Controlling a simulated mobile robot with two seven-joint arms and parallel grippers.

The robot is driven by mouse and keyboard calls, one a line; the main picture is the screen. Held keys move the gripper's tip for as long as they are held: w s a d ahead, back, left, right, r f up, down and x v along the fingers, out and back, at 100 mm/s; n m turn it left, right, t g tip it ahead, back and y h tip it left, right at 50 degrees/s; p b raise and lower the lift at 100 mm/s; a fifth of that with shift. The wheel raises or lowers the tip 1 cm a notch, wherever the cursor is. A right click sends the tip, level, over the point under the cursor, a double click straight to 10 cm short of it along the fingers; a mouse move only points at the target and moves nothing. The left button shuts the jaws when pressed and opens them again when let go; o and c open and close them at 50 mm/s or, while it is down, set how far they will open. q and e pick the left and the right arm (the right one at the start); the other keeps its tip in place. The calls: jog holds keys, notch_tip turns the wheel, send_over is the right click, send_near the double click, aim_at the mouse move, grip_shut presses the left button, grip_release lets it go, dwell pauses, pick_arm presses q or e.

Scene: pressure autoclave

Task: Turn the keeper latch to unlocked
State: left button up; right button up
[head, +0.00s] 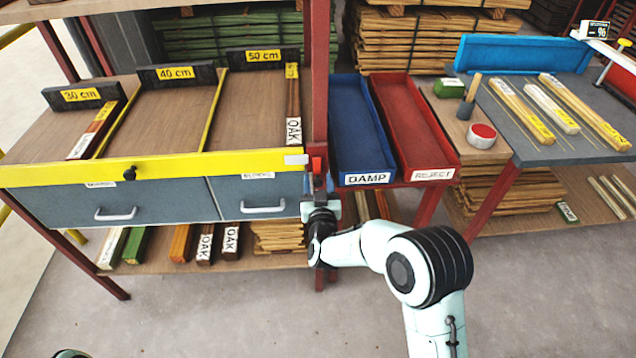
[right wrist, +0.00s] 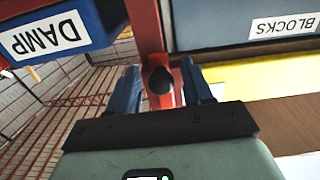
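The keeper latch shows as a red piece (head: 317,163) on the red post, at the right end of the yellow bar (head: 150,168). In the right wrist view a black rounded knob (right wrist: 160,82) stands in front of the red post and a red bracket. My right gripper (head: 318,187) is at the latch, with its blue fingers apart. In the right wrist view the gripper (right wrist: 160,70) has one finger on each side of the knob, and I see no clear contact.
A blue DAMP tray (head: 362,130) and a red REJECT tray (head: 415,130) sit right of the post. Grey drawers (head: 150,200) with handles lie under the yellow bar, which carries a black knob (head: 130,173). The floor in front is clear.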

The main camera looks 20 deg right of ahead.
jog(key=v, duration=1.3)
jog(key=shift+s, duration=0.2)
